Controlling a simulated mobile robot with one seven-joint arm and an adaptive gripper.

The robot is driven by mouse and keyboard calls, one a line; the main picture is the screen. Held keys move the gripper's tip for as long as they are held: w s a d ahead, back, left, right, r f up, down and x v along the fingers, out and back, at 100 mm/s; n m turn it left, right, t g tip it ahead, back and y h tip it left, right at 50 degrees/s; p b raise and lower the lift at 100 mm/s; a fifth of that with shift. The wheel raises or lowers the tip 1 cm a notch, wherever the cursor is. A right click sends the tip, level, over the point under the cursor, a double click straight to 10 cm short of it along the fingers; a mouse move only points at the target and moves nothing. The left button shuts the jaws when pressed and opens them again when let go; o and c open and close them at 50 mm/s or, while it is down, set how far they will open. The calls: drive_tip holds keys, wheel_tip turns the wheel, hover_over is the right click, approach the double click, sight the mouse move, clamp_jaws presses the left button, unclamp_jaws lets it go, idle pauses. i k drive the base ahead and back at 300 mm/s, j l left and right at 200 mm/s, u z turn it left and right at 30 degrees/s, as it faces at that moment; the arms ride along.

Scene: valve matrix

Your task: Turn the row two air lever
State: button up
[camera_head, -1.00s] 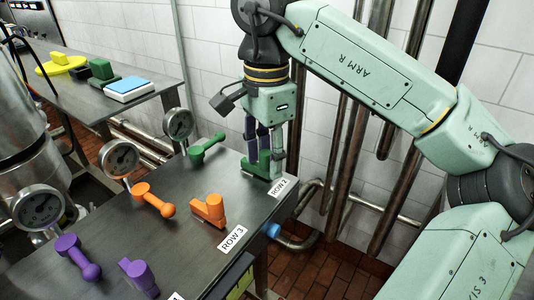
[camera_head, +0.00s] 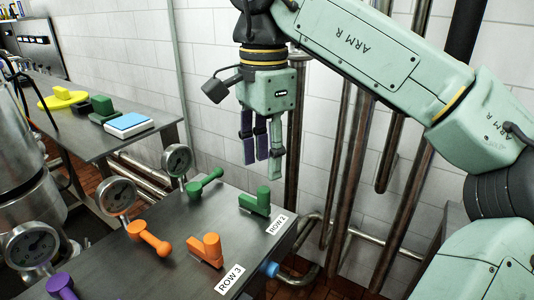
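In row two, marked by the ROW 2 label (camera_head: 277,224), there are two green levers. One is a flat-handled green lever (camera_head: 256,203) next to the label. The other is a ball-ended green lever (camera_head: 205,183) farther left, near a gauge. Which of them is the air lever I cannot tell from any marking. My gripper (camera_head: 263,161) hangs fingers-down above the flat-handled green lever, clear of it. Its fingers are apart and nothing shows between them.
Row three has an orange ball-ended lever (camera_head: 149,238) and an orange flat-handled lever (camera_head: 206,250). A purple lever (camera_head: 61,287) is at the lower left. Round gauges (camera_head: 177,160) line the panel's left edge. Pipes and a tiled wall stand behind my gripper.

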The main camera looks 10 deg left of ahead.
sight(195, 189)
drive_tip(key=k+l, duration=0.3)
drive_tip(key=k, duration=0.15)
drive_tip(key=k+l, duration=0.3)
drive_tip(key=k, duration=0.15)
